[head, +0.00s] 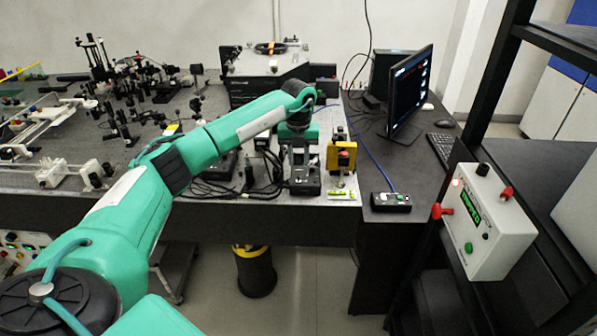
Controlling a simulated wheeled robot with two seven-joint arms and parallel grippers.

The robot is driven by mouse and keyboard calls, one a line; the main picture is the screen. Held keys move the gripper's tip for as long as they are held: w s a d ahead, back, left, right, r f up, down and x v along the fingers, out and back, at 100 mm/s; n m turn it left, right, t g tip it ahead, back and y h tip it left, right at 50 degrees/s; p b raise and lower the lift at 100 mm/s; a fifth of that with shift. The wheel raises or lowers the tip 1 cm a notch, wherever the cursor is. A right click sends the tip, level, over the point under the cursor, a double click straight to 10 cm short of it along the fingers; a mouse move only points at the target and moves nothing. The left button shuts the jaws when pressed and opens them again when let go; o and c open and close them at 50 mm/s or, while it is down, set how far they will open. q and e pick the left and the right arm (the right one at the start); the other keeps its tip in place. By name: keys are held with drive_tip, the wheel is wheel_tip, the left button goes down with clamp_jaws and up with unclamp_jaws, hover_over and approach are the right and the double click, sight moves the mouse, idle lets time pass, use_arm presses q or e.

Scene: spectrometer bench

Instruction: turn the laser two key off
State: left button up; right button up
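A white control box (488,222) with a lit green display hangs at the right, on the dark rack. A red key-like handle (441,211) sticks out at its left, and another red part (507,193) is at its upper right. A green button (468,247) is low on its face. No label is readable, so I cannot tell which part is the laser two key. My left gripper (303,172) points down over the bench's right part, well left of this box. Its fingers blend with dark equipment, so their opening is unclear. My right gripper is out of view.
A second panel with knobs (22,252) is at the lower left. A yellow-and-black block (341,156) and a small black button box (390,202) are right of my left gripper. A monitor (408,90) stands behind. Dark rack posts flank the control box.

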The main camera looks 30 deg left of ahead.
use_arm(q)
wheel_tip(320, 180, up, 9)
drive_tip(key=b, duration=0.1)
drive_tip(key=shift+f, duration=0.15)
drive_tip(key=shift+f, duration=0.1)
idle(0.4)
